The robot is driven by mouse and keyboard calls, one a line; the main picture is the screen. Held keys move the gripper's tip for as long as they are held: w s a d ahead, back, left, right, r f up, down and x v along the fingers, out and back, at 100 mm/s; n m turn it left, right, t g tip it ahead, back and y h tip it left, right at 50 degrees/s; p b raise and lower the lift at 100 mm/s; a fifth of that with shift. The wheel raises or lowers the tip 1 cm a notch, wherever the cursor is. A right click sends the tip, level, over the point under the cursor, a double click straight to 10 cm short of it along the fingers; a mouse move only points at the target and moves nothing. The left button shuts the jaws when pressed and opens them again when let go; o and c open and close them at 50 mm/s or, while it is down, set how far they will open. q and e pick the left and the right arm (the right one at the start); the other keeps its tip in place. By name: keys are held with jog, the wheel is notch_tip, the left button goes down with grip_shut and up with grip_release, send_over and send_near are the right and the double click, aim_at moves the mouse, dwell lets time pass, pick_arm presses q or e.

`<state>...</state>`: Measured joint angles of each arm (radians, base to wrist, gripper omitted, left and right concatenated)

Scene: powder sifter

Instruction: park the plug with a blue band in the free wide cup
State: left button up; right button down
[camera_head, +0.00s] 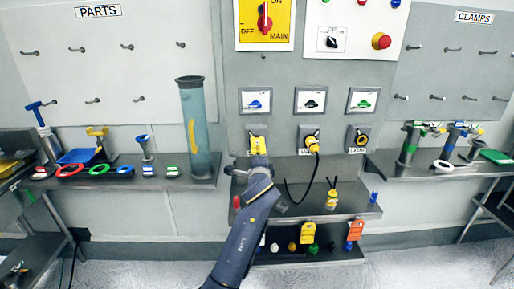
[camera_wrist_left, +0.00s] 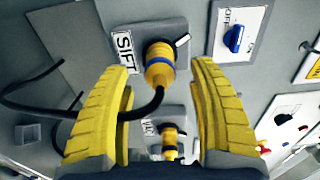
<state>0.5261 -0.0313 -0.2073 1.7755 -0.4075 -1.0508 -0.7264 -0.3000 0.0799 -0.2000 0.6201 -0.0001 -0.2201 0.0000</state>
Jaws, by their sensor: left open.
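The yellow plug with a blue band (camera_wrist_left: 160,72) sits in the wall socket labelled "SIFT" in the left wrist view, a black cable running from its back. My left gripper (camera_head: 258,143) is in front of the left socket in the head view and hides this plug there. In the wrist view its yellow fingers (camera_wrist_left: 162,75) are open, one on each side of the plug, with gaps and no visible contact. A small grey cup-like block (camera_head: 281,207) is on the lower shelf; I cannot tell whether it is the free wide cup. My right gripper is not in view.
Another yellow plug (camera_head: 311,143) is in the middle socket; the right socket (camera_head: 358,139) looks empty. A yellow plug (camera_head: 331,199) stands on the lower shelf (camera_head: 310,213), with a blue piece (camera_head: 373,197) to its right. A tall clear cylinder (camera_head: 204,130) stands left of my gripper.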

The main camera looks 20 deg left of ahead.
aim_at(257, 146)
pick_arm(q)
jog(key=shift+x, duration=2.45)
grip_shut()
jog(key=shift+v, duration=2.9)
